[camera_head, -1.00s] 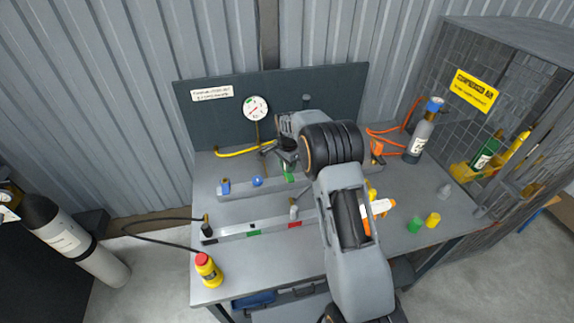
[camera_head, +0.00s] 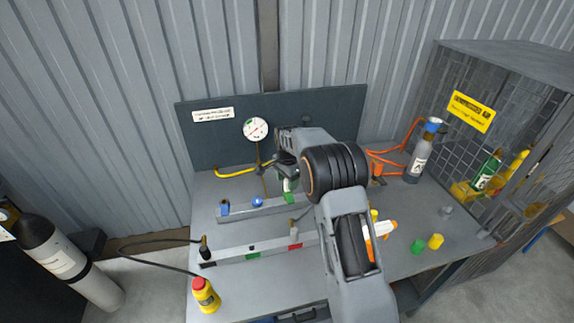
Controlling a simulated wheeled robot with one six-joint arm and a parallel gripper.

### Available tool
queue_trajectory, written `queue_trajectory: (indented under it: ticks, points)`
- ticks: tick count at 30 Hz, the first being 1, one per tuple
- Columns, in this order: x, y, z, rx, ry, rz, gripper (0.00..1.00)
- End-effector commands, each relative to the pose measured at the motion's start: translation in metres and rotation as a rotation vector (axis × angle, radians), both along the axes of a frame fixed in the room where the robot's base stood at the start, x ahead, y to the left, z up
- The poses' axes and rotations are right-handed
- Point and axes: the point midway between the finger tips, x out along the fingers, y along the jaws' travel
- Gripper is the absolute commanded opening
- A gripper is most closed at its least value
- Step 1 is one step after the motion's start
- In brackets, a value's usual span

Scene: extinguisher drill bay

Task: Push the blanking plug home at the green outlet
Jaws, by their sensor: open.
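A green fitting (camera_head: 289,197) sits on the back rail (camera_head: 238,214), partly hidden by my gripper. A small green patch (camera_head: 253,256) also marks the front rail (camera_head: 228,257); I cannot tell for certain which is the outlet. My gripper (camera_head: 286,180) is open, just above the back-rail green fitting. A small pale piece shows at the jaws, and I cannot tell whether it is the blanking plug or whether the jaws touch it. How deep any plug sits in the outlet is not visible.
A gauge (camera_head: 256,129) stands behind the back rail. A grey cylinder (camera_head: 417,160) stands at back right.

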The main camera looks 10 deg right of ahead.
Motion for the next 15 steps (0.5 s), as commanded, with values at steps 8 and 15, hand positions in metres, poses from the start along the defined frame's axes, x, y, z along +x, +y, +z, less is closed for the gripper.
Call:
queue_trajectory:
  ticks: [8, 15]
  points:
    - [0.001, 0.000, 0.058, 0.000, -0.004, 0.000, 0.58]
    - [0.001, 0.000, 0.094, 0.000, -0.003, 0.000, 0.58]
